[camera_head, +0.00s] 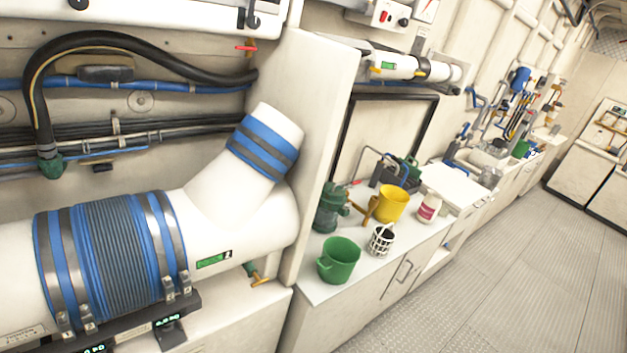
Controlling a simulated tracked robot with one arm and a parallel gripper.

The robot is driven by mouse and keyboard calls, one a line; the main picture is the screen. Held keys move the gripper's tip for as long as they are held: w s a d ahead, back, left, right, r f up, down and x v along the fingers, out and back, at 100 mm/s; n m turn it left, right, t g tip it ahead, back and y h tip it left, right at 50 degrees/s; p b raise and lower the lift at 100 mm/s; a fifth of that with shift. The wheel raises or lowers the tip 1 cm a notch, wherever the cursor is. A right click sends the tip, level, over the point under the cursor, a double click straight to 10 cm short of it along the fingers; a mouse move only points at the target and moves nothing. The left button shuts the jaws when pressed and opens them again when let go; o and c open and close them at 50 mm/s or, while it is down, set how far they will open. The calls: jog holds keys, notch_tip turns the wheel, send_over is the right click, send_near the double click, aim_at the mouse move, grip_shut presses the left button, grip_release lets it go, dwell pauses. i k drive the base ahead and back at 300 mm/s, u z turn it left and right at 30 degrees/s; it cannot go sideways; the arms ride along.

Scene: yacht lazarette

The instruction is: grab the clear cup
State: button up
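I cannot make out a clear cup for certain. A small greyish, see-through-looking vessel (490,178) stands far along the right-hand counter, beside a white board, but it is too small to tell what it is. On the nearer counter stand a green bucket (338,262), a yellow bucket (392,204), a white basket-like holder (381,240) with something dark in it, and a white bottle with a pink label (428,208). My gripper is not in view.
A large white pipe (240,215) with blue-banded hose fills the left side. A pale partition (318,140) stands between it and the counter (318,288). A dark green pump-like object (328,212) stands behind the green bucket. The grey patterned floor (510,270) at right is clear.

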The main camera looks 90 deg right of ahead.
aim_at(445, 210)
jog(key=z, duration=1.05)
jog(key=i, duration=0.15)
jog(key=z, duration=2.2)
jog(key=k, duration=0.95)
jog(key=z, duration=0.25)
jog(key=i, duration=0.95)
jog(key=u, duration=0.1)
